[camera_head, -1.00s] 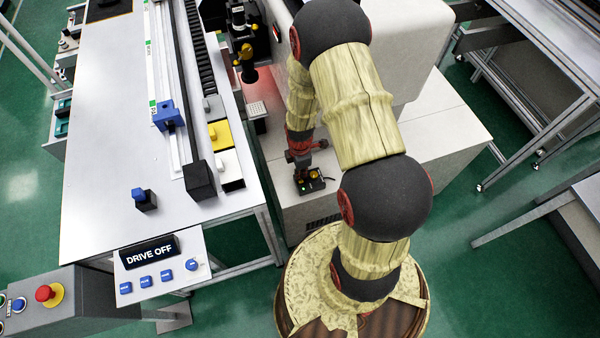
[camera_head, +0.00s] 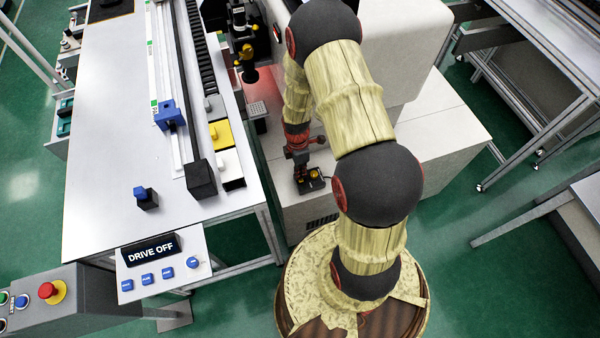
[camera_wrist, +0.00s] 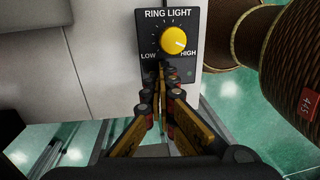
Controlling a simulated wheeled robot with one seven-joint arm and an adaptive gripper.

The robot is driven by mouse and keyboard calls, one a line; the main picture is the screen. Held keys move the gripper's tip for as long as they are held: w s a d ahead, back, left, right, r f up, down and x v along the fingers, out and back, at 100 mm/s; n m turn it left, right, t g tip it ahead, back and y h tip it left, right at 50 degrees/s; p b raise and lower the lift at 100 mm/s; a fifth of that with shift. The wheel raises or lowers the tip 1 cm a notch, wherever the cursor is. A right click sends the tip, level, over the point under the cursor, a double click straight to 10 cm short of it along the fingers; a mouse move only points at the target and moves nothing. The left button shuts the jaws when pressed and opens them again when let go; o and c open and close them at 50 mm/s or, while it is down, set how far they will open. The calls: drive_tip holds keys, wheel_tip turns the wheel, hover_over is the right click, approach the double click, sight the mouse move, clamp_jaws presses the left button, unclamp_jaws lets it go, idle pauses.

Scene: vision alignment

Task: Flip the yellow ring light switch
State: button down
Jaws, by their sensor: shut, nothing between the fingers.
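The black ring light box (camera_wrist: 155,55) shows in the wrist view with a round yellow knob (camera_wrist: 173,40) between the LOW and HIGH marks. My gripper (camera_wrist: 163,72) is shut and empty, its fingertips over the lower part of the box, below the knob. The fingers hide what lies under them there, including any switch, and I cannot tell if they touch it. In the head view the box (camera_head: 314,184) sits on a pale cabinet top, with my gripper (camera_head: 300,178) pointing down at its left part.
A white table (camera_head: 105,180) with a linear rail stands to the left. A DRIVE OFF panel (camera_head: 160,265) with blue knobs is at its front edge. A large white machine housing (camera_head: 405,45) stands behind my arm. A dark cable leaves the box's far side.

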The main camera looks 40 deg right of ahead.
drive_tip(key=shift+s+f, duration=0.25)
drive_tip(key=shift+s+a+f, duration=0.1)
drive_tip(key=shift+s+a, duration=0.2)
drive_tip(key=shift+s, duration=0.55)
wheel_tip(320, 180, up, 11)
drive_tip(key=w, duration=0.1)
drive_tip(key=shift+w+d, duration=0.25)
drive_tip(key=shift+w, duration=0.15)
drive_tip(key=shift+f, duration=0.1)
